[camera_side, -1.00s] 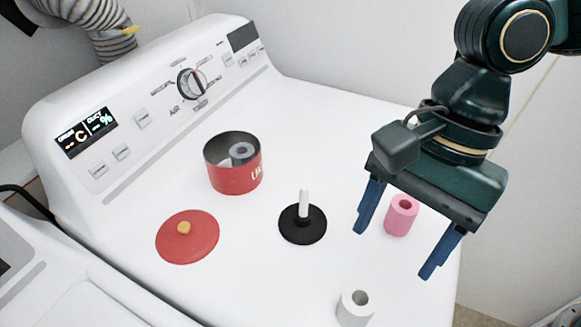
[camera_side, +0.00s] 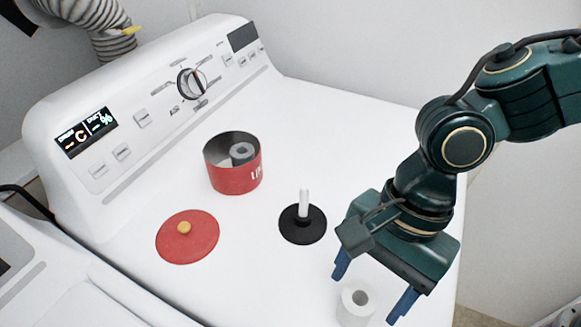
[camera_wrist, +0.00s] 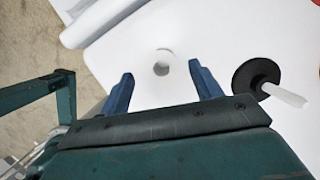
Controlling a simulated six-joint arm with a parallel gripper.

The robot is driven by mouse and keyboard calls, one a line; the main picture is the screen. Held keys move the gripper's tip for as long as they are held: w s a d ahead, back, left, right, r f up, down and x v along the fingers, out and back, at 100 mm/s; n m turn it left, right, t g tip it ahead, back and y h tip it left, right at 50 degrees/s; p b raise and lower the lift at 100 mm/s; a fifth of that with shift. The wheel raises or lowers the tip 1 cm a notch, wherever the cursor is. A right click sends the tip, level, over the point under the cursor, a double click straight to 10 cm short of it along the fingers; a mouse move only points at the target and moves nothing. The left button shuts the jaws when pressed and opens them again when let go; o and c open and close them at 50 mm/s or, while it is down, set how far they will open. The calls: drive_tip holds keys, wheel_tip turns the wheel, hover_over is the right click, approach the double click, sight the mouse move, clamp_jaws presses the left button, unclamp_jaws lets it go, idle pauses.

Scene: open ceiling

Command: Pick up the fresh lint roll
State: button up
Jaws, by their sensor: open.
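A white roll (camera_side: 352,314) with a round hole in its top stands upright near the front edge of the white machine top. My gripper (camera_side: 366,298) is open and empty, fingers pointing down, close above or around this roll. In the wrist view, the open gripper (camera_wrist: 161,72) has the white roll (camera_wrist: 165,55) lined up between its two blue fingertips, with a gap on both sides. I cannot tell exactly how far the fingertips reach down. The pink roll seen earlier is hidden behind my arm. Which roll is the fresh one is not marked.
A black disc base with a white upright post (camera_side: 303,225) stands left of my gripper. Farther back is an open red tin (camera_side: 236,181) with a grey roll (camera_side: 242,152) inside. A red lid with a knob (camera_side: 187,240) lies flat beside it.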

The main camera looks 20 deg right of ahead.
sight(355, 308)
drive_tip(key=shift+f, duration=0.15)
drive_tip(key=shift+x, duration=2.55)
drive_tip(key=shift+a, duration=0.15)
drive_tip(key=c, duration=1)
